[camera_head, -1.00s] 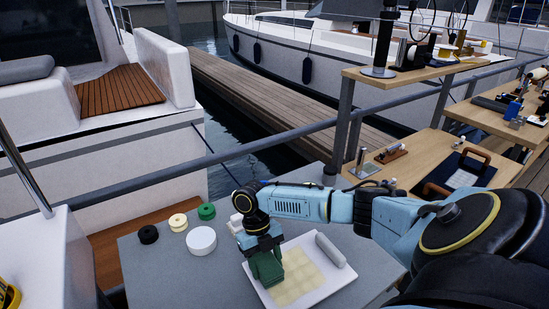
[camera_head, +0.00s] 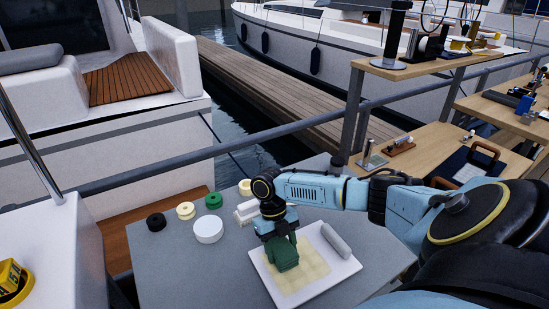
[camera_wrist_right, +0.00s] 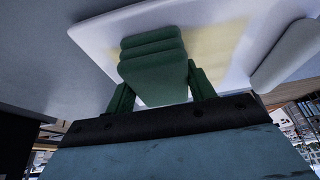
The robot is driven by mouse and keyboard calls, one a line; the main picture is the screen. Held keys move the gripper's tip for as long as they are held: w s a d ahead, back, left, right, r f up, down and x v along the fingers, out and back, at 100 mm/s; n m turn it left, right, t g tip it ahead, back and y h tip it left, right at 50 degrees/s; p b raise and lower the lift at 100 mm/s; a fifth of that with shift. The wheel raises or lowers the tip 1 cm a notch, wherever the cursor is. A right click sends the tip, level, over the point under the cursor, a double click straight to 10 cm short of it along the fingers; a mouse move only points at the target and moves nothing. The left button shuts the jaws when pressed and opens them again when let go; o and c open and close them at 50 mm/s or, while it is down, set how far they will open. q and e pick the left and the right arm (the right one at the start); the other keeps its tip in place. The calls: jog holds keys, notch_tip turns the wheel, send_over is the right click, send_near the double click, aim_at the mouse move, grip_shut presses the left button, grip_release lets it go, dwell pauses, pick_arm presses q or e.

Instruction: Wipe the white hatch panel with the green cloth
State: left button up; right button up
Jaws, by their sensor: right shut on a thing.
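The white hatch panel (camera_head: 346,267) lies on the grey table, with a pale yellow patch (camera_head: 312,272) over much of its middle. A grey rounded bar (camera_head: 336,241) lies along its right side. My right gripper (camera_head: 280,237) points down over the panel and is shut on the folded green cloth (camera_head: 285,257). The cloth is over the upper-left part of the patch and hides some of it. In the right wrist view the cloth (camera_wrist_right: 153,65) sits between the fingers, over the panel (camera_wrist_right: 98,32); contact beneath it is hidden. My left gripper is not in view.
The grey table (camera_head: 190,265) also holds a white round tub (camera_head: 208,230), a black ring (camera_head: 156,221), a cream ring (camera_head: 186,210), a green ring (camera_head: 213,201) and a white block (camera_head: 246,213). Bare table lies left of the panel. A railing (camera_head: 130,178) runs behind.

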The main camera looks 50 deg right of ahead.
aim_at(312, 247)
jog(key=shift+s+d, duration=0.25)
jog(key=shift+d, duration=0.5)
jog(key=shift+s+d, duration=0.3)
jog(key=shift+d, duration=0.45)
jog(key=shift+s+d, duration=0.25)
jog(key=shift+d, duration=0.5)
jog(key=shift+s+d+b, duration=0.15)
jog(key=shift+s+d, duration=0.1)
jog(key=shift+d, duration=0.5)
jog(key=shift+s+d+b, duration=0.15)
jog(key=shift+s+d, duration=0.1)
jog(key=shift+d, duration=0.45)
jog(key=shift+s+d+b, duration=0.15)
jog(key=shift+s+d, duration=0.1)
jog(key=shift+d, duration=0.5)
jog(key=shift+a, duration=0.1)
jog(key=shift+w+a+p, duration=0.2)
jog(key=shift+w+a, duration=0.1)
jog(key=shift+a, duration=0.45)
jog(key=shift+w+a+p, duration=0.25)
jog(key=shift+a, duration=0.55)
jog(key=shift+w+a+p, duration=0.2)
jog(key=shift+w+a, duration=0.1)
jog(key=shift+a, duration=0.45)
jog(key=shift+a, duration=0.1)
